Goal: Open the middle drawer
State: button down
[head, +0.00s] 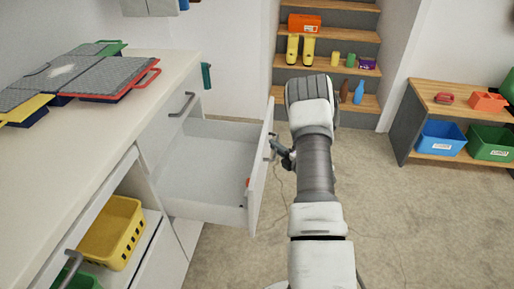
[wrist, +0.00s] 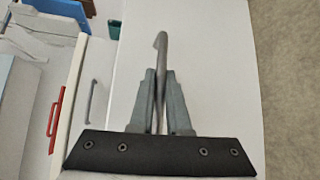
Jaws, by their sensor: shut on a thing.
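A white drawer (head: 205,165) stands pulled well out from the cabinet under the counter. It sits below a shut drawer front with a grey bar handle (head: 182,104). A small orange-red thing shows inside near its front. My gripper (head: 281,153) is at the outer side of the drawer's front panel (head: 260,175). In the wrist view my gripper (wrist: 160,75) is shut on the grey drawer handle (wrist: 161,45), with a finger on each side of it. The white front panel (wrist: 215,70) lies behind the fingers. The head view shows the grip only small.
A yellow basket (head: 112,232) stands in an open compartment at lower left. Grey-topped cases (head: 110,76) lie on the counter (head: 155,72). Floor right of my arm is clear.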

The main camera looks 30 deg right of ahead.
jog(key=shift+s+d+b, duration=0.2)
jog(key=shift+s+d, duration=0.4)
jog(key=shift+d, duration=0.25)
jog(key=shift+s+d+b, duration=0.15)
jog(key=shift+s+d, duration=0.45)
jog(key=shift+d, duration=0.25)
jog(key=c, duration=0.9)
grip_release()
jog(key=s+d+r+p, duration=0.2)
jog(key=s+p, duration=0.1)
jog(key=s, duration=1.4)
jog(key=shift+d+r, duration=0.2)
jog(key=shift+r, duration=0.05)
jog(key=shift+w, duration=0.1)
